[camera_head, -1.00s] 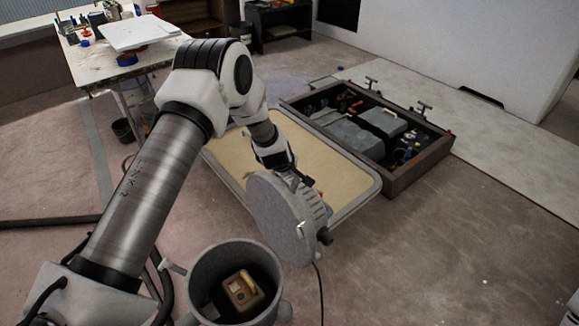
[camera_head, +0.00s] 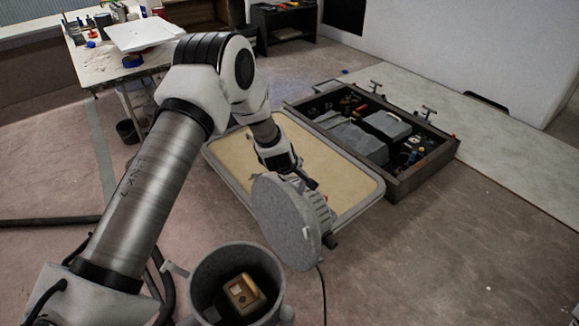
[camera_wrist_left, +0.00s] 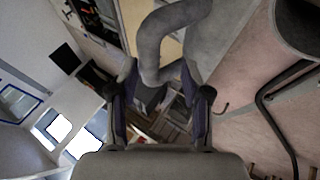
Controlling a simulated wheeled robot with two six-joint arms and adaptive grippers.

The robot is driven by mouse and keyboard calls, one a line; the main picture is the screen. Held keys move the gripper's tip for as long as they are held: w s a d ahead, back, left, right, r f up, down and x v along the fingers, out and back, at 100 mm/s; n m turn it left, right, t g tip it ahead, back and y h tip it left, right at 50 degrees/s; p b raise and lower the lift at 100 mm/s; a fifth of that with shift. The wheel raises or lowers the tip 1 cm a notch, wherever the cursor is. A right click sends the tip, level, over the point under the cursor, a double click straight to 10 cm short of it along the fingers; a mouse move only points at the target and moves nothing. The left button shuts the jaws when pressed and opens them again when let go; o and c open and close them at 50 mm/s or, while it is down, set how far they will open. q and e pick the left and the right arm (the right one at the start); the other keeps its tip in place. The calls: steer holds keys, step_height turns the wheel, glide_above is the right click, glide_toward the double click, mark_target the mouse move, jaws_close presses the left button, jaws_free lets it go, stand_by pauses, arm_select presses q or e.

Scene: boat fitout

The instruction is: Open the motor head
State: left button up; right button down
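The motor head's grey round housing (camera_head: 197,282) stands open at the bottom of the head view, with a tan boxy part (camera_head: 243,293) inside. A grey round lid (camera_head: 283,222) with a ribbed edge is tilted in the air, apart from the housing and to its upper right. My left arm reaches to the lid, which hides the fingers in the head view. In the left wrist view, the fingers of my left gripper (camera_wrist_left: 160,92) close around a grey curved handle (camera_wrist_left: 150,50). My right gripper is not in view.
A tan-topped panel (camera_head: 340,185) with a grey rim lies behind the lid. A dark-framed bay (camera_head: 420,178) with machinery stands beyond it. A cluttered workbench (camera_head: 100,68) is at the upper left. Floor is clear at the lower right.

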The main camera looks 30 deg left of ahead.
arm_select(q)
steer(key=v, duration=1)
steer(key=shift+r, duration=0.25)
steer(key=shift+s, duration=0.15)
steer(key=s+d+f+m+g+p, duration=0.1)
steer(key=s+d+f+m+g, duration=0.15)
steer(key=s+f, duration=0.65)
steer(key=s+d+f+m+g+p, duration=0.2)
steer(key=s+f+g, duration=0.1)
steer(key=s+f, duration=0.65)
steer(key=s+d+m+g+h, duration=0.1)
steer(key=s+d+m, duration=0.1)
steer(key=s+m, duration=0.3)
steer(key=s+d+m+g+h, duration=0.1)
steer(key=s+d+m, duration=0.2)
steer(key=s, duration=0.9)
steer(key=shift+s+m, duration=0.35)
steer(key=shift+m, duration=0.6)
steer(key=shift+d, duration=0.15)
